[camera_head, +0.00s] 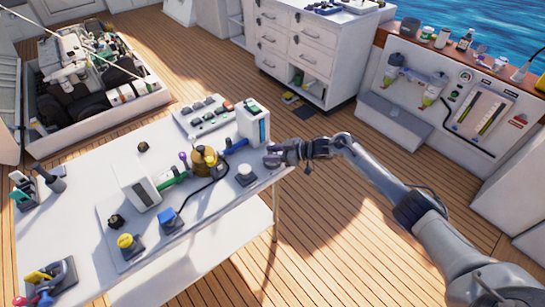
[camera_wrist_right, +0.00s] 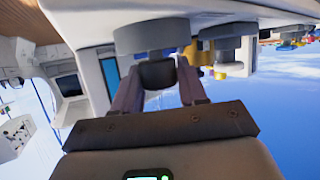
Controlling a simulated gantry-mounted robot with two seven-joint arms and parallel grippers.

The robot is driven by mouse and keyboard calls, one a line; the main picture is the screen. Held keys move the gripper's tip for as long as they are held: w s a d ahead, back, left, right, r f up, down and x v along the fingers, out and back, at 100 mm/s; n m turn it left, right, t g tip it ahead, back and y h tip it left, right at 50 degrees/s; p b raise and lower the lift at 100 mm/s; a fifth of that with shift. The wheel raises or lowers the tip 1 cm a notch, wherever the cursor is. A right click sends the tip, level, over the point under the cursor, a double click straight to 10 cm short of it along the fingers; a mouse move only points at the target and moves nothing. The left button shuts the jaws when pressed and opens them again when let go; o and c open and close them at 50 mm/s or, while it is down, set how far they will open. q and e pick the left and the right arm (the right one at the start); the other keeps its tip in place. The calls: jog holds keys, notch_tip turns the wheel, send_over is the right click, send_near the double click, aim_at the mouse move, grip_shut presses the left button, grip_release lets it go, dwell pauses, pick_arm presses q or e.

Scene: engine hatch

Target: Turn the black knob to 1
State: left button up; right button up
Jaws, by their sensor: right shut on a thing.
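The black knob (camera_wrist_right: 157,73) sits on a round grey base (camera_wrist_right: 150,37) in the right wrist view. My right gripper (camera_wrist_right: 158,82) is shut on it, with one finger on each side. In the head view, my right gripper (camera_head: 278,154) is at the right corner of the white table and largely hides this knob. The knob's pointer and any number marks cannot be made out. Two other dark knobs (camera_head: 143,146) (camera_head: 116,220) stand farther left on the table. My left gripper is not in view.
A white knob on a grey base (camera_head: 245,174) stands close to my right gripper. A white box with a blue face (camera_head: 252,124), a blue-handled lever (camera_head: 236,146) and a brass-coloured part (camera_head: 203,161) stand nearby. A white drawer cabinet (camera_head: 300,50) is behind the table.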

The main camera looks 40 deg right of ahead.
dwell(0.3)
jog(key=o, duration=1)
jog(key=p+v, duration=0.3)
jog(key=v, duration=0.7)
jog(key=shift+s+d+r, duration=0.2)
jog(key=shift+s+r, duration=0.05)
